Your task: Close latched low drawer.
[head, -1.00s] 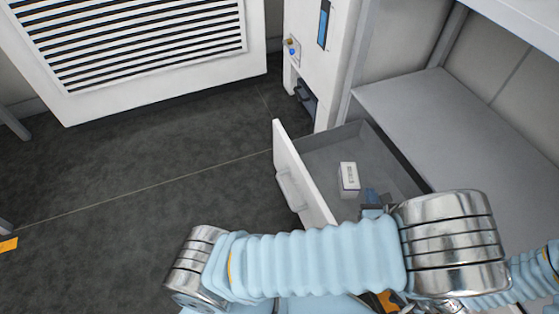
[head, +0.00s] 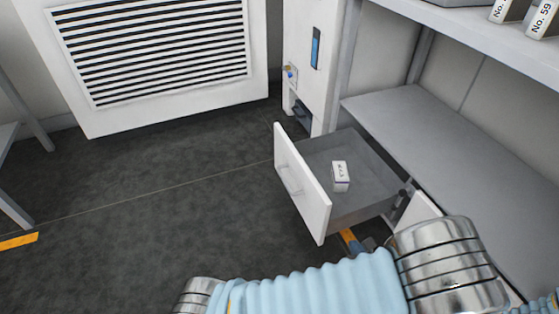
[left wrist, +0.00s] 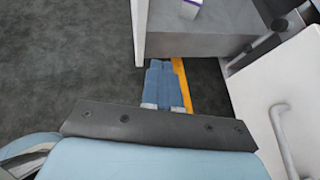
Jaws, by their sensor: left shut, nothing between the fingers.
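The low drawer (head: 302,193) stands open, its white front with a bar handle facing left in the head view. A small white box (head: 340,172) lies inside it. In the left wrist view the drawer's grey side wall (left wrist: 195,45) crosses the top. A dark knob-like part (head: 403,194) sits at the drawer's near rear; it may be the latch, also in the left wrist view (left wrist: 279,24). My left gripper (head: 368,243) is just outside the drawer's near side, its blue fingers (left wrist: 165,67) shut and empty. Contact with the drawer cannot be told. My right gripper is out of view.
A white panel with a handle (left wrist: 280,118) stands right of my left gripper. An orange strip (left wrist: 182,80) runs beside the fingers. A grey shelf (head: 430,140) extends right of the drawer. The dark floor (head: 180,190) left of the drawer is clear.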

